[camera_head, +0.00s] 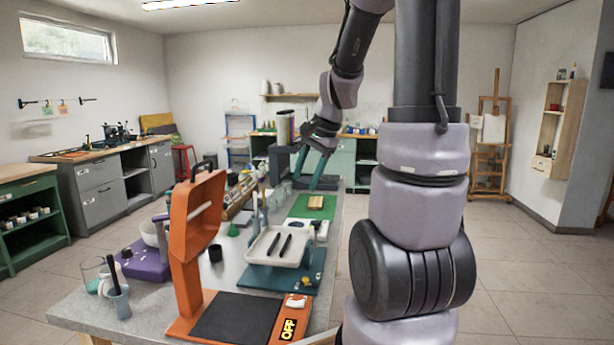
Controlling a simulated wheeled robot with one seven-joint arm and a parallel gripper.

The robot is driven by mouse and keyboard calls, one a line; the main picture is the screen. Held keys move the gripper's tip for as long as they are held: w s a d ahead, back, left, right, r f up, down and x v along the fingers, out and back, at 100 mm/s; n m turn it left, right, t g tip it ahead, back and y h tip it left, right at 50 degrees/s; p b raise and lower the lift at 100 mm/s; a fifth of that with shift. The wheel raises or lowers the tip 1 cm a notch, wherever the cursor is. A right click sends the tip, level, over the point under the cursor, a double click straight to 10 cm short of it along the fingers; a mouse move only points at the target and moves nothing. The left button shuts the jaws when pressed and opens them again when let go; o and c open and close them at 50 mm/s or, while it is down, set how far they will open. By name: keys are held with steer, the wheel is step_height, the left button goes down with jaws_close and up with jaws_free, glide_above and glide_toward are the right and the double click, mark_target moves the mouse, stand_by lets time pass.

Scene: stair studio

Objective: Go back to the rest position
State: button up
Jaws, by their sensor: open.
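My gripper (312,168) hangs from my arm above the far part of the workbench. Its two teal fingers are spread apart and point down, with nothing seen between them. Below it, a yellow block (315,202) lies on a green mat (326,211). The fingertips look to be over or behind the mat; the exact height above it cannot be told. My own arm links fill the right middle of the view and hide part of the room behind.
The workbench (72,312) is crowded. An orange frame (186,255) stands at its front, beside a white tray (256,246) with two dark rods. Open floor (520,285) lies to the right.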

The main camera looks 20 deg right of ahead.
stand_by(0.3)
steer(key=s+a+r+n+t, duration=0.1)
steer(key=s+a+r+n, duration=0.2)
steer(key=s+r, duration=0.3)
steer(key=s+a+r+n+t, duration=0.2)
steer(key=s+a+r+n, duration=0.2)
steer(key=s, duration=0.4)
step_height(320, 180, up, 2)
steer(key=shift+s+r+n+t+h, duration=0.15)
steer(key=shift+s+n+t+h, duration=0.2)
steer(key=shift+n, duration=0.25)
